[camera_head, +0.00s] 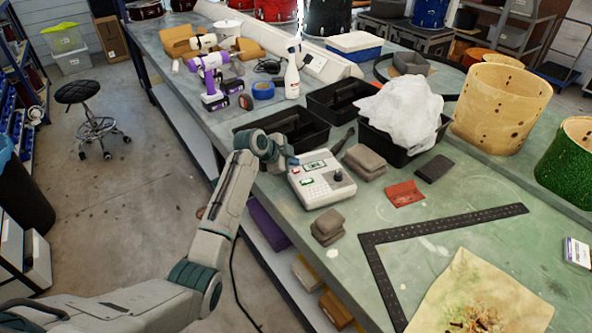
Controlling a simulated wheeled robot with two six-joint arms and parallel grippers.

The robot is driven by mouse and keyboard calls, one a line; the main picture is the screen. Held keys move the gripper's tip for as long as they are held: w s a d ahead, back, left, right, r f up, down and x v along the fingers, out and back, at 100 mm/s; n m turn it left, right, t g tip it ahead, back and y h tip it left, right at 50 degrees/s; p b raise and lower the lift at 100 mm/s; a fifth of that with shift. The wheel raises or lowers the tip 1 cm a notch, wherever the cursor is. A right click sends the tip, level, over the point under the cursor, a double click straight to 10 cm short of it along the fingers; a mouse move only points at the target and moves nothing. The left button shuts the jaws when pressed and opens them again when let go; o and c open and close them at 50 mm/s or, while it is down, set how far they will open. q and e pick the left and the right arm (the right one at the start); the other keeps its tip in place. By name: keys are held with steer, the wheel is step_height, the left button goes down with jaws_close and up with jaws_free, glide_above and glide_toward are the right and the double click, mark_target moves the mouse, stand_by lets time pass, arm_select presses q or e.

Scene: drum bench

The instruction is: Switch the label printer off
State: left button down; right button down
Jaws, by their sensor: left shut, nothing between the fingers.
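The label printer (318,190) is a pale grey box on the green bench, with a small display, a keypad, a black knob and a small red and green part on its top. My left gripper (292,161) is at the printer's back left edge, shut and empty. Whether its tips touch the printer is too small to tell. The switch's position cannot be made out. My right gripper is out of view.
Grey blocks (365,160) sit right of the printer, and another grey stack (328,226) is in front. Black bins (283,130) stand behind. A metal square (440,226), a red card (404,193) and a stained cloth (480,298) lie to the right.

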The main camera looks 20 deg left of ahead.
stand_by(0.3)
arm_select(q)
steer(key=shift+f, duration=0.45)
steer(key=shift+f+b, duration=0.4)
steer(key=shift+b, duration=0.05)
stand_by(0.5)
steer(key=shift+r, duration=0.1)
steer(key=shift+r+p, duration=0.75)
steer(key=shift+r, duration=0.05)
